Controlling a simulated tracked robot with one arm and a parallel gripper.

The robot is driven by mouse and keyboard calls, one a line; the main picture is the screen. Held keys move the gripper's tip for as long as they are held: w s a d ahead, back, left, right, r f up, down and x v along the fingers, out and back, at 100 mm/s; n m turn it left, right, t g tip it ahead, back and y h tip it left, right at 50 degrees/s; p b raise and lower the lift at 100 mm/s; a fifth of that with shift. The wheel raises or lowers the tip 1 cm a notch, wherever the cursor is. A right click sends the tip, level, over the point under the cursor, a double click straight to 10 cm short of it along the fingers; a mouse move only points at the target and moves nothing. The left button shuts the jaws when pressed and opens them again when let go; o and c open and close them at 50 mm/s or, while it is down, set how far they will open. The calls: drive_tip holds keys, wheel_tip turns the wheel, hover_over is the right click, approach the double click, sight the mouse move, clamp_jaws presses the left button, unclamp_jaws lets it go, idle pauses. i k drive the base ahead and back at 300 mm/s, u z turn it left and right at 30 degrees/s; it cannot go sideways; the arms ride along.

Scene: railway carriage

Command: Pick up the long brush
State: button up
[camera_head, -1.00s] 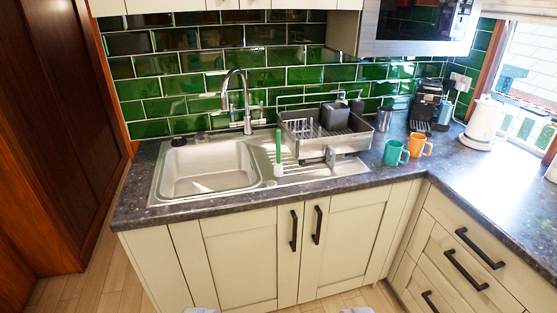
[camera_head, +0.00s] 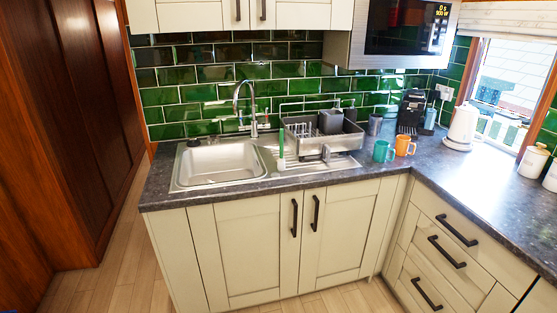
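A long brush (camera_head: 281,146) with a green upper part and a pale lower end stands upright on the steel drainer, between the sink basin (camera_head: 218,163) and the dish rack (camera_head: 347,143). It is small in the picture, so its bristles cannot be made out. The brush is in front of the left end of the rack; I cannot tell whether they touch.
A chrome tap (camera_head: 252,100) rises behind the sink. A teal mug (camera_head: 383,151) and an orange mug (camera_head: 404,146) stand right of the rack. A microwave (camera_head: 405,30) and wall cupboards (camera_head: 210,14) hang above. The wooden floor (camera_head: 125,270) at left is clear.

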sight(281, 161)
drive_tip(key=u, duration=0.45)
drive_tip(key=i, duration=1)
drive_tip(key=u, duration=0.45)
drive_tip(key=i, duration=1.3)
drive_tip(key=z, duration=0.65)
drive_tip(key=i, duration=0.6)
drive_tip(key=z, duration=0.45)
